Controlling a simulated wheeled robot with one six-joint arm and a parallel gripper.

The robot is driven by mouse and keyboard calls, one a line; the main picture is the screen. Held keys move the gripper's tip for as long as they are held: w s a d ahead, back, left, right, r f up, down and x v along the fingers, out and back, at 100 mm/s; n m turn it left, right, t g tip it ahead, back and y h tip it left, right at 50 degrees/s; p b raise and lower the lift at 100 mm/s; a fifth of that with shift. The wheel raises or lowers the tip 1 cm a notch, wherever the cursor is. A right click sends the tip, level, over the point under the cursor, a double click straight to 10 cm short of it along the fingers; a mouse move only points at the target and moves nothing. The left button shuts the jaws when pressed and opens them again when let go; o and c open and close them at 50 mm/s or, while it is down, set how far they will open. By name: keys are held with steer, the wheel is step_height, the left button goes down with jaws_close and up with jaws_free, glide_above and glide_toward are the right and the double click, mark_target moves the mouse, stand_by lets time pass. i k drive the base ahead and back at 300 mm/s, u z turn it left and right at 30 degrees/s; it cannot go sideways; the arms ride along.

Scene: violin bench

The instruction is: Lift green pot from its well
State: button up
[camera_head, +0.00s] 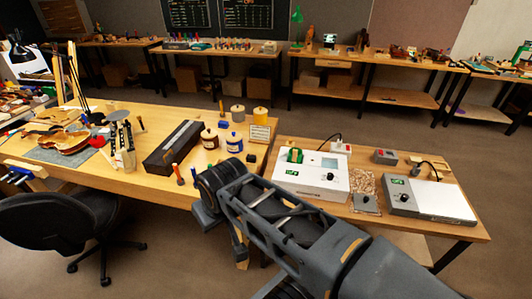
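A small green thing (294,155), probably the green pot, sits at the back left of a white box-shaped device (311,176) on the right-hand table. It is small in the picture, and I cannot see how deep it sits in its well. My arm reaches in from the bottom right, in front of this table. My gripper (238,246) seems to be at the arm's far end, left of and nearer than the white device and apart from the green thing.
A second device (418,198) and a granule-covered patch (364,188) lie right of the white device. The left bench (80,168) holds a violin (62,143), a long black box (173,146) and several jars. An office chair (72,225) stands in front on open floor.

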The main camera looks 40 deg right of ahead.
mark_target(295, 154)
steer(key=z, duration=0.25)
steer(key=i, duration=1)
steer(key=z, duration=0.6)
